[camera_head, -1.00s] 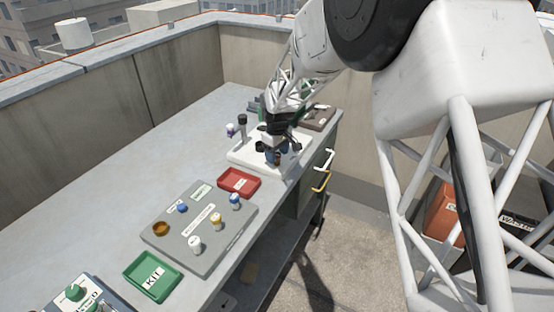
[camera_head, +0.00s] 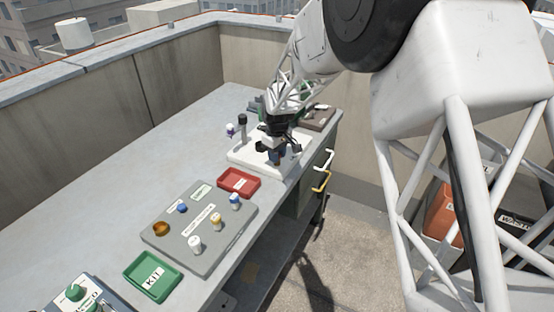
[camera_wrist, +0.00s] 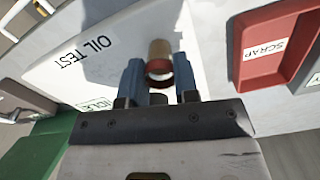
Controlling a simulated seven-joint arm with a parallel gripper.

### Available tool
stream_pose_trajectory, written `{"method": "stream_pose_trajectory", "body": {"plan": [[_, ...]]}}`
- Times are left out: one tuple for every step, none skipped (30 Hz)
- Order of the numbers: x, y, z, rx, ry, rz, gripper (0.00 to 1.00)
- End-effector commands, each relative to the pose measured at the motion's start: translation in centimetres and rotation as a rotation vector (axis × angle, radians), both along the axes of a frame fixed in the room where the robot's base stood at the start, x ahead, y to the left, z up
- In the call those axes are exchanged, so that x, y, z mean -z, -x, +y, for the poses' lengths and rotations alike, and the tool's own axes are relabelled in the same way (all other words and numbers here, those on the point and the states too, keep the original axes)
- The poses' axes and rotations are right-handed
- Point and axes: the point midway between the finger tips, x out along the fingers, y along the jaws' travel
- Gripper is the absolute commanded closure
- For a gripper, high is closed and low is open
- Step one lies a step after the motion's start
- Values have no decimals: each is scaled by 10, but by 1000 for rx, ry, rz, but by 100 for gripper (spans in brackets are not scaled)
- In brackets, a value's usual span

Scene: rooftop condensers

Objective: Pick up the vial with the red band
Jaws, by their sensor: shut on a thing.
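The vial with the red band (camera_wrist: 159,67) is in the wrist view, with a tan end and the red band around it. It sits between the two blue fingers of my gripper (camera_wrist: 159,82), which is shut on it. In the head view my gripper (camera_head: 277,154) is over the white OIL TEST plate (camera_head: 243,158) at the far end of the bench. There the fingers hide the vial. I cannot tell whether the vial touches the plate.
A red SCRAP tray (camera_head: 239,183) lies just in front of the plate. A grey board (camera_head: 175,245) holds several small vials and caps. A green KIT tray (camera_head: 153,277) is nearer. A dark post (camera_head: 242,128) stands at the plate's back. The bench's left side is clear.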

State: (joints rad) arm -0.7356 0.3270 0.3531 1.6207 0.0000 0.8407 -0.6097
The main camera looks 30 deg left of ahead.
Motion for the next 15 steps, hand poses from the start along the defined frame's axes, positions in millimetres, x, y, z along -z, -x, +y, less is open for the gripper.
{"method": "stream_pose_trajectory", "body": {"plan": [[0, 0, 0, 0, 0, 0, 94], [0, 0, 0, 0, 0, 0, 94], [0, 0, 0, 0, 0, 0, 94], [0, 0, 0, 0, 0, 0, 94], [0, 0, 0, 0, 0, 0, 94], [0, 0, 0, 0, 0, 0, 94], [0, 0, 0, 0, 0, 0, 94], [-1, 0, 0, 0, 0, 0, 94], [-1, 0, 0, 0, 0, 0, 94], [-2, 0, 0, 0, 0, 0, 94], [-3, 0, 0, 0, 0, 0, 94], [-4, 0, 0, 0, -1, 0, 94], [-6, 0, 0, 0, -1, 0, 94], [-7, 0, 0, 0, -1, 0, 94], [-10, 0, 0, 0, -1, 0, 94]]}}
